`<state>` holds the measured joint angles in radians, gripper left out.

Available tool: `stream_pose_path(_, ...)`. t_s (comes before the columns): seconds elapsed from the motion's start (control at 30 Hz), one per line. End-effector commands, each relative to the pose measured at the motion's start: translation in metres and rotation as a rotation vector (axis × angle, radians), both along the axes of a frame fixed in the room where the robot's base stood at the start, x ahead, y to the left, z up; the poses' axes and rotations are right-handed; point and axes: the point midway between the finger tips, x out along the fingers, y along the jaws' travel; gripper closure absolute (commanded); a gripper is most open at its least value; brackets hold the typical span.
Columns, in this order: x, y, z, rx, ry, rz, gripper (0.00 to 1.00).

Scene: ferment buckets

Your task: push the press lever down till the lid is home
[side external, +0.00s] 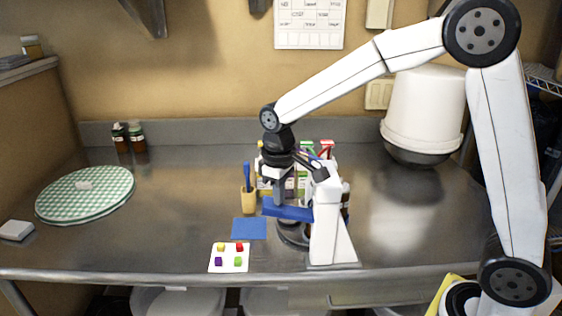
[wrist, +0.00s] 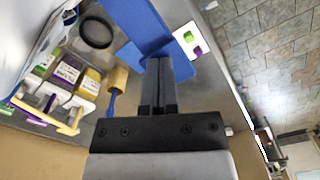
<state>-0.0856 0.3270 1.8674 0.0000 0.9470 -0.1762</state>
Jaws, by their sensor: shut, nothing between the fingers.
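The press has a white upright frame (side external: 328,228) near the front of the bench, with a blue lever (side external: 288,212) reaching out to its left. The lever looks nearly level, tilted slightly. My gripper (side external: 279,202) is shut and empty, pointing down at the lever's outer part. In the wrist view my gripper's fingertips (wrist: 161,62) overlap blue close to the lever (wrist: 138,22); I cannot tell whether they touch it. A dark round piece (side external: 291,236) sits low beside the frame, partly hidden by the lever. The lid's seating cannot be made out.
A blue mat (side external: 249,229) and a white card (side external: 229,258) with coloured cubes lie left of the press. A wooden cup (side external: 249,200) with a blue-handled tool stands behind the mat. Bottles crowd behind the press.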

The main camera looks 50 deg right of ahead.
Motion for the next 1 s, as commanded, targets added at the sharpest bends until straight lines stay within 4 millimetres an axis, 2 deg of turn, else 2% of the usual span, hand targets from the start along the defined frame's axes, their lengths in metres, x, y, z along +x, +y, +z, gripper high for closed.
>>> stream_pose_path(0.6,0.000,0.000,0.021,0.000,-0.001,0.000,1.00)
stream_pose_path(1.0,0.000,0.000,0.025,0.000,-0.001,0.000,1.00)
